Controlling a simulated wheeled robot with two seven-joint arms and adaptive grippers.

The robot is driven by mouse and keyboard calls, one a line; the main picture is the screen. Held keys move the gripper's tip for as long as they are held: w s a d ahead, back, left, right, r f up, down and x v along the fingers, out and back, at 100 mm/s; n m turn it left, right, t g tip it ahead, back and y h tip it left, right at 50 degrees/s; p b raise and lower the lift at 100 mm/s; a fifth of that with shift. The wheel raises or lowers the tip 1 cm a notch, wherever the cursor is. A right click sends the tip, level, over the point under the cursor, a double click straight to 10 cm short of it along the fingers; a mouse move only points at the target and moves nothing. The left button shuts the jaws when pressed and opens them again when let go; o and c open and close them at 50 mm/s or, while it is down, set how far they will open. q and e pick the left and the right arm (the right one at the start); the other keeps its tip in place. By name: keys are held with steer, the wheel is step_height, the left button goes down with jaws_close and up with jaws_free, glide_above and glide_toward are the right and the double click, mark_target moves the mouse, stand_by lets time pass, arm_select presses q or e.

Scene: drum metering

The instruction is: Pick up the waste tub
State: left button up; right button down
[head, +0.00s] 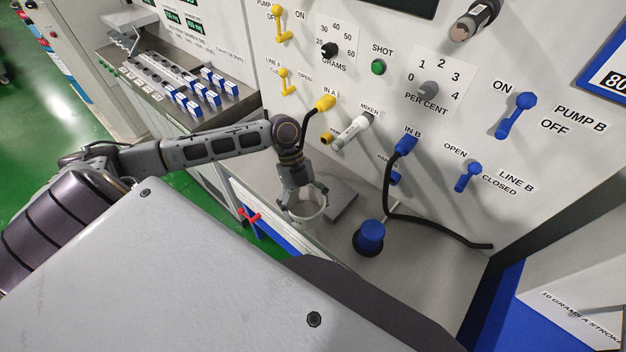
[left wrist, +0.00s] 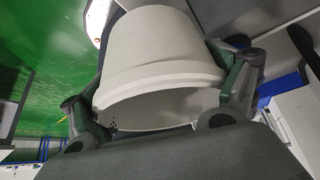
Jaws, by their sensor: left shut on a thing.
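The waste tub (head: 307,207) is a pale, round tub near the front left of the grey counter below the panel. My left gripper (head: 303,192) comes down over it from above. In the left wrist view the tub (left wrist: 160,62) fills the middle, its wide rim toward the camera. The fingers of my left gripper (left wrist: 160,95) press on it from both sides, shut on it. I cannot tell whether its base touches the counter. My right gripper is in neither view.
A blue-capped container (head: 370,237) stands on the counter to the right, by a black hose. The white mixer nozzle (head: 352,130) juts from the panel above. A red handle (head: 250,216) is at the left below the counter edge. A rack of blue-and-white blocks (head: 195,92) lies farther left.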

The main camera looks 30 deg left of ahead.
arm_select(q)
steer(key=shift+s+a, duration=0.2)
steer(key=shift+s, duration=1.25)
steer(key=shift+s+a, duration=0.15)
steer(key=shift+s, duration=1.25)
steer(key=shift+w, duration=0.1)
